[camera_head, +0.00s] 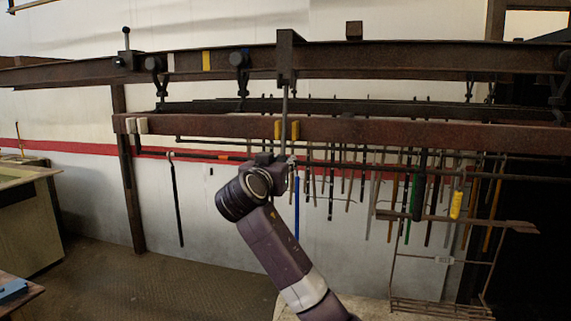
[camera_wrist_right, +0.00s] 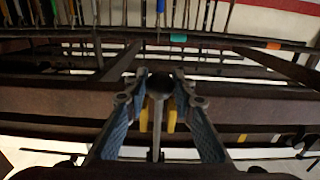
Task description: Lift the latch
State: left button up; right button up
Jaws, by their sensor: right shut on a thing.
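The latch shows in the head view as a thin grey vertical rod (camera_head: 284,112) below a rusty bracket (camera_head: 286,62) on the upper rail. Its lower end meets my right gripper (camera_head: 279,157). In the right wrist view the rod (camera_wrist_right: 157,128) ends in a dark round knob (camera_wrist_right: 160,84). The blue-padded fingers of my right gripper (camera_wrist_right: 159,92) are shut on the knob, one on each side. Yellow pieces stand just behind the rod, between the fingers. My left gripper is in neither view.
A rusty lower beam (camera_head: 400,133) runs across just behind my right gripper. The upper rail (camera_head: 400,58) carries several dark rollers and hooks. Many rods and tools hang on the wall behind. A wire rack (camera_head: 440,305) stands at lower right. The floor (camera_head: 170,285) at lower left is clear.

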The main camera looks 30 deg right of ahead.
jog(key=shift+s+a+r, duration=0.3)
jog(key=shift+s+a, duration=0.25)
jog(key=shift+a, duration=0.1)
jog(key=shift+s+a+r, duration=0.25)
jog(key=shift+s+a, duration=0.25)
jog(key=shift+a, duration=0.1)
jog(key=shift+s+a+r, duration=0.3)
jog(key=shift+s+a, duration=0.25)
jog(key=shift+a, duration=0.1)
jog(key=s+a+r+p, duration=0.4)
jog(key=s+a+r, duration=0.2)
jog(key=r, duration=0.3)
jog(key=shift+a, duration=0.5)
jog(key=o, duration=1)
jog(key=shift+a, duration=0.1)
